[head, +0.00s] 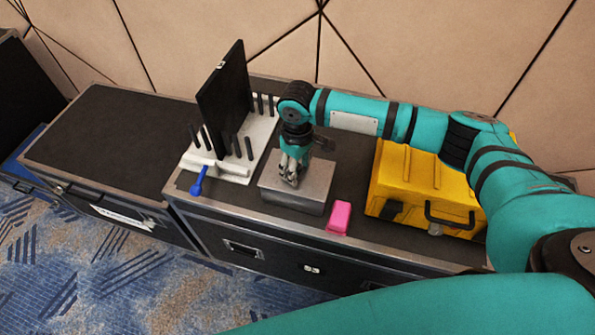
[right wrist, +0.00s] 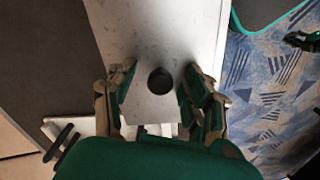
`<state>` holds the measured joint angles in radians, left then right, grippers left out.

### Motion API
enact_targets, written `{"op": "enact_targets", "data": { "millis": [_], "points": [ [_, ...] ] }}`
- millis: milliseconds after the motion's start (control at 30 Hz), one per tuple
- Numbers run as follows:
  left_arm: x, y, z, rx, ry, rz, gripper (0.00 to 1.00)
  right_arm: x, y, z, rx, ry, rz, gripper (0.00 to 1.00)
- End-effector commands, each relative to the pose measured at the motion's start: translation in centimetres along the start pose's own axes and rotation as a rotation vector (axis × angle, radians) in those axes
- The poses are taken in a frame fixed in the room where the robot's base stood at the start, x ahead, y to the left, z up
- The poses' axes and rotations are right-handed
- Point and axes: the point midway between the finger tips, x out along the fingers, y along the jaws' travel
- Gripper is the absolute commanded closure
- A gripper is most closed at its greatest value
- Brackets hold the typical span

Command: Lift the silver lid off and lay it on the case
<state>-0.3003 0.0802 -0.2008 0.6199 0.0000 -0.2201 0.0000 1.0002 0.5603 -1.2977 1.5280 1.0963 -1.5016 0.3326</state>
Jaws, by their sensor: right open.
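The silver lid (head: 318,182) is the flat top of a grey metal box standing on the black case (head: 375,243). In the right wrist view the lid (right wrist: 150,35) is a pale plate with a round dark knob (right wrist: 160,81). My right gripper (head: 289,182) points down over the lid, hiding the knob in the head view. In the right wrist view its fingers (right wrist: 158,80) are apart, one on each side of the knob, with gaps between. Whether they are level with the knob I cannot tell.
A yellow toolbox (head: 415,180) stands right of the box, with a pink block (head: 340,217) in front. To the left, a white rack (head: 232,170) holds dark posts and an upright black panel (head: 226,97), near a blue-handled tool (head: 198,182). The left case top (head: 105,140) is clear.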

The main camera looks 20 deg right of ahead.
Motion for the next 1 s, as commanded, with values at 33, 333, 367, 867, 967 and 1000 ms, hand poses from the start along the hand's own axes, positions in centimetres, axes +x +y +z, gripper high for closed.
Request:
{"op": "enact_targets", "data": {
  "millis": [33,333,367,867,967,1000],
  "points": [
    [0.01,0.00,0.00,0.000,0.000,0.000,1.00,0.01,-0.01,-0.01,0.000,0.000,0.000,0.49],
    [0.01,0.00,-0.01,0.000,0.000,0.000,1.00,-0.04,-0.01,-0.01,0.000,0.000,0.000,0.76],
    [0.01,0.00,-0.01,0.000,0.000,0.000,1.00,-0.04,-0.01,-0.01,0.000,0.000,0.000,0.80],
    [0.01,-0.02,-0.03,-0.001,0.001,0.000,1.00,-0.13,-0.01,-0.04,0.000,0.001,0.000,1.00],
    [0.07,-0.02,-0.02,-0.001,0.001,0.000,1.00,-0.38,0.00,-0.06,0.000,0.001,0.000,1.00],
    [0.11,-0.02,-0.02,-0.001,0.001,0.000,1.00,-0.58,0.01,-0.07,0.000,0.001,0.000,1.00]
  ]
}}
